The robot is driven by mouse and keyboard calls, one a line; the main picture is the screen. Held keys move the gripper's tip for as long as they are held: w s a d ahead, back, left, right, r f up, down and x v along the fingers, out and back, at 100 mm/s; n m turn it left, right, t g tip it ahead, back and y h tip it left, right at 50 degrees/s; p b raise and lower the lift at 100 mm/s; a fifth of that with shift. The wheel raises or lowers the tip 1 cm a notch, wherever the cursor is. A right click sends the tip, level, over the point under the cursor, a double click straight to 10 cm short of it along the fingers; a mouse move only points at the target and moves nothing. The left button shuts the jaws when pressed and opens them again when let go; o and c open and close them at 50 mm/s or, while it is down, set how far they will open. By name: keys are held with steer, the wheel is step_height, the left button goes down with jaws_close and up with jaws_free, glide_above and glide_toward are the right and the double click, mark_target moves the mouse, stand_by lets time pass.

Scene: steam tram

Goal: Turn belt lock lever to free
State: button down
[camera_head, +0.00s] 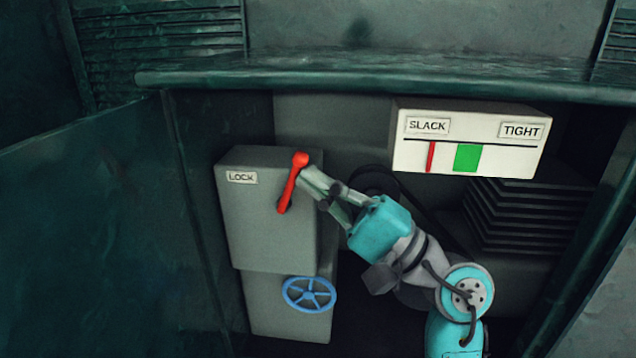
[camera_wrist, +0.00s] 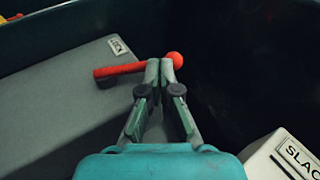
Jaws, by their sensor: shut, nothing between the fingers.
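The red lever (camera_head: 289,185) is on the front of a grey box (camera_head: 270,235) with a LOCK label (camera_head: 242,177). Its ball end is up and tilted slightly right in the head view. My gripper (camera_head: 305,173) is shut, with its fingertips at the lever's upper right side, close to the ball. In the wrist view the lever (camera_wrist: 120,69) lies across, with the ball (camera_wrist: 174,60) just right of my shut fingertips (camera_wrist: 160,68). The fingertips overlap the lever there; I cannot tell whether they touch it. Nothing shows between the fingers.
A blue handwheel (camera_head: 309,294) is below the lever on the lower box. A gauge (camera_head: 470,140) marked SLACK and TIGHT has a red pointer (camera_head: 431,157) left of its green band. A dark ledge (camera_head: 400,75) runs above. Black bellows (camera_head: 530,220) are at right.

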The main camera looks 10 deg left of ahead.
steer(key=v, duration=1)
steer(key=s+d+f+n+t+h, duration=0.5)
steer(key=s+f+n+t+h, duration=0.35)
steer(key=f+n, duration=0.4)
steer(key=s+d+f+n+t+h, duration=0.5)
steer(key=s+f+n+t+h, duration=0.35)
steer(key=n, duration=0.65)
steer(key=s+d+f+m+g+h, duration=0.2)
steer(key=s+f+m+g+h, duration=0.1)
steer(key=s+f+m, duration=0.5)
steer(key=s+d+f+m+g+h, duration=0.2)
steer(key=s+f+m+g, duration=0.3)
steer(key=s+f+m, duration=0.3)
steer(key=s+m+h, duration=0.1)
steer(key=s+m, duration=0.2)
steer(key=m, duration=0.4)
steer(key=shift+d+f, duration=0.15)
steer(key=shift+f, duration=0.15)
